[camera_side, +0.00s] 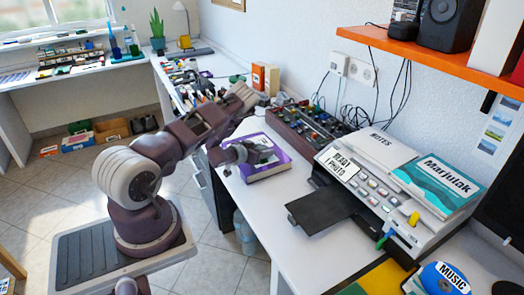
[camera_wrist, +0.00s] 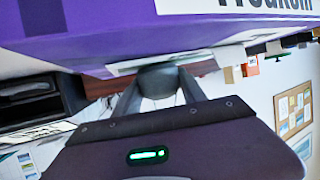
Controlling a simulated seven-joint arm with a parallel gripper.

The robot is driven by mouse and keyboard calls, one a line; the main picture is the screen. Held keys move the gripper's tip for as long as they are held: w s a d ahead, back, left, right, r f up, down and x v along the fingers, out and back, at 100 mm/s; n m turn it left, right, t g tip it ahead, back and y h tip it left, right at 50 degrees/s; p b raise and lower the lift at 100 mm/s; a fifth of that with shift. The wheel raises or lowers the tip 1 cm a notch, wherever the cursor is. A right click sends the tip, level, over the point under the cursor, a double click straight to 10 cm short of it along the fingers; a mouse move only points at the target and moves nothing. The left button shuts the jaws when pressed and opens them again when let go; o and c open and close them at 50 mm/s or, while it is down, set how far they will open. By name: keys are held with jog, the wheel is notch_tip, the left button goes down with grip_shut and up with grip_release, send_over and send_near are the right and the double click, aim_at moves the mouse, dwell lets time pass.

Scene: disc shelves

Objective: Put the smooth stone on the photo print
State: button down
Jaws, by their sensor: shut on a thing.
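My gripper (camera_side: 256,153) is at the near left part of the purple book (camera_side: 272,167), low over its top. In the wrist view my gripper (camera_wrist: 158,84) is shut on the smooth stone (camera_wrist: 158,80), a rounded dark grey thing between the two fingertips. The purple book (camera_wrist: 90,38) fills the top of that view, close to the stone; I cannot tell whether they touch. A greyish picture on the book top, partly hidden by my gripper, may be the photo print or the cover. A pale strip (camera_wrist: 205,57) shows behind the stone.
The printer (camera_side: 370,190) carries a "READY 1 PHOTO" label, and its black tray (camera_side: 320,207) juts out right of the book. A mixer with knobs (camera_side: 305,128) stands behind. White desk (camera_side: 255,200) is bare in front of the book. An orange shelf (camera_side: 430,60) hangs at right.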

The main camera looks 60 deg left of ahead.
jog(key=shift+f, duration=0.1)
jog(key=c, duration=0.7)
grip_release()
jog(key=shift+o, duration=0.2)
